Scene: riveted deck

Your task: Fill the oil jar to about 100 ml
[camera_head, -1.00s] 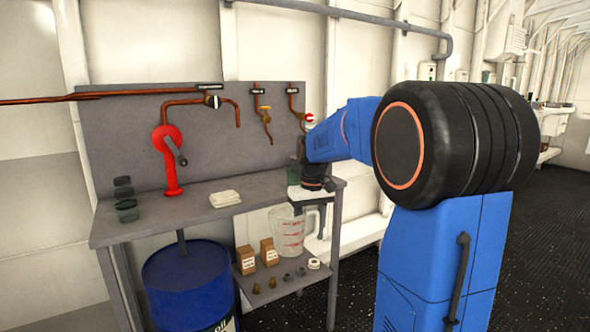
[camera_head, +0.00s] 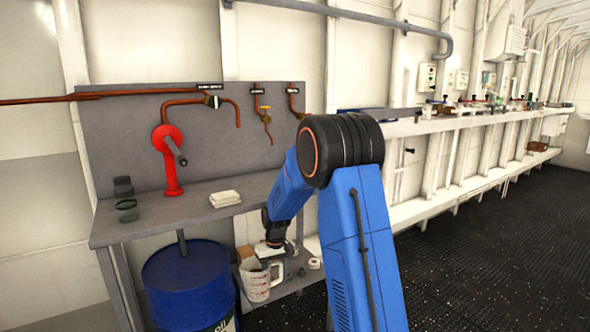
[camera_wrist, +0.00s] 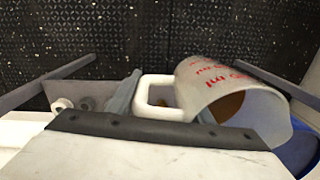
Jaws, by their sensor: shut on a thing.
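A translucent jug (camera_head: 257,285) with red graduation marks is low by the bench's lower shelf, leaning slightly in the head view. It also shows in the wrist view (camera_wrist: 255,108). My gripper (camera_head: 275,252) is shut on its pale handle (camera_wrist: 157,82). Something brown shows through the jug's mouth; whether it is inside or behind I cannot tell. A red hand pump (camera_head: 167,160) stands on the bench, joined to a copper pipe with a down-turned spout (camera_head: 238,115). A blue drum (camera_head: 188,285) marked "oil" stands below the bench.
Copper outlets with valves (camera_head: 265,115) hang at the back panel. A white roll (camera_head: 314,263) is on the lower shelf (camera_head: 300,283). The floor at right is clear.

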